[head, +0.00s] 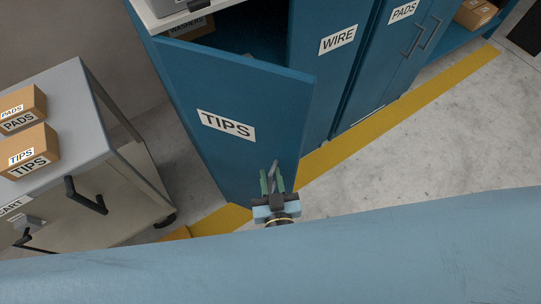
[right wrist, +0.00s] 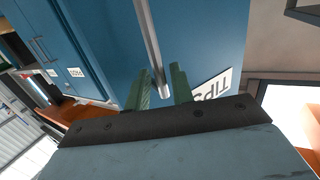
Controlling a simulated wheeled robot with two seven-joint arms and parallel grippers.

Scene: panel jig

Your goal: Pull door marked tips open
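The blue door marked TIPS (head: 195,85) stands partly open in the head view, swung out from the cabinet with its free edge at the right. Its label also shows in the right wrist view (right wrist: 212,88). A grey bar handle (right wrist: 150,40) is on the door's face near the free edge. My right gripper (head: 273,182) is at this handle, with its green fingers on either side of the bar; it looks shut on it. The fingers also show in the right wrist view (right wrist: 163,88). My left gripper is not in view.
A grey cart (head: 75,75) with boxes marked PADS (head: 22,108) and TIPS (head: 30,152) stands left of the door. Doors marked WIRE (head: 337,60) and PADS (head: 390,45) are closed. A box (head: 190,28) shows inside the opening. The floor at the right (head: 440,130) is clear.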

